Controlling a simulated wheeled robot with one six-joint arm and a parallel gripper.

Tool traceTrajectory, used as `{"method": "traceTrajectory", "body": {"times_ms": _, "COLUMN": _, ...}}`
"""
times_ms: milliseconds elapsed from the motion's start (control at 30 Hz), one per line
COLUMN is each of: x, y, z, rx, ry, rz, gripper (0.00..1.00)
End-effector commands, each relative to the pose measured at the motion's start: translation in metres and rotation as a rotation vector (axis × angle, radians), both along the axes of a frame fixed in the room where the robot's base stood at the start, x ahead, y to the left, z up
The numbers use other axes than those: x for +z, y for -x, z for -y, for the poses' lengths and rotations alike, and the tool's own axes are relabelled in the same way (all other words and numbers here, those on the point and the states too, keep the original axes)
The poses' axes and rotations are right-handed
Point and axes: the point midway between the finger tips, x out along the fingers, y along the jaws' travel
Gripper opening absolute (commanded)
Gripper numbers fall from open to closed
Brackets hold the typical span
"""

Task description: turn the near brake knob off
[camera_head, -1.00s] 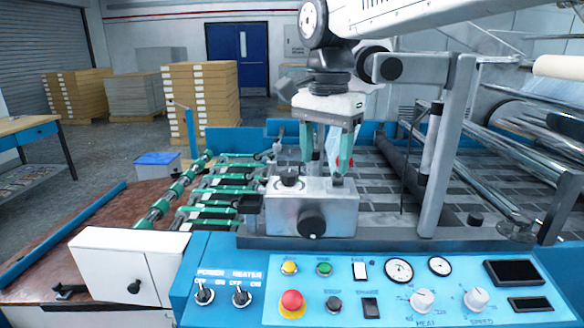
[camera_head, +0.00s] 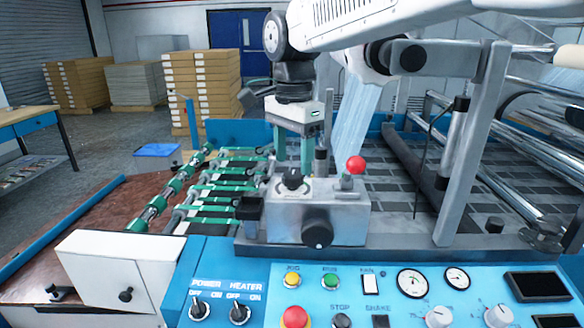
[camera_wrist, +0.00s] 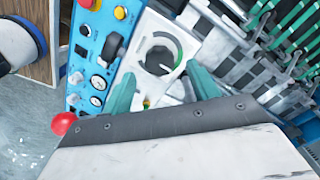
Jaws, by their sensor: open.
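A grey metal box (camera_head: 318,212) stands at the back edge of the blue control panel. A black knob (camera_head: 292,180) sits on its top at the left, and a larger round black knob (camera_head: 317,234) is on its front face. I cannot read which is the near brake knob. My gripper (camera_head: 293,165) points down, open and empty, just over the top knob. In the wrist view the gripper (camera_wrist: 160,72) has its green fingers on either side of a round dial (camera_wrist: 160,52) with a green arc. Contact cannot be told.
A red ball-topped lever (camera_head: 355,165) stands on the box right of my gripper. The blue panel (camera_head: 260,272) in front carries switches, buttons and gauges. Green-banded rollers (camera_head: 215,195) lie left, and a grey upright post (camera_head: 470,145) stands right.

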Motion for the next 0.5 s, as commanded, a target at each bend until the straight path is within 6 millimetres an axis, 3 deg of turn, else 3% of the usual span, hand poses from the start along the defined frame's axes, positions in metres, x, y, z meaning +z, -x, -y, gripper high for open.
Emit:
{"method": "traceTrajectory", "body": {"times_ms": 200, "x": -0.027, "y": 0.001, "z": -0.001, "rx": 0.002, "ry": 0.001, "rz": -0.002, "gripper": 0.60}}
{"method": "traceTrajectory", "body": {"times_ms": 500, "x": -0.032, "y": 0.001, "z": -0.002, "rx": 0.004, "ry": 0.000, "rz": 0.000, "gripper": 0.60}}
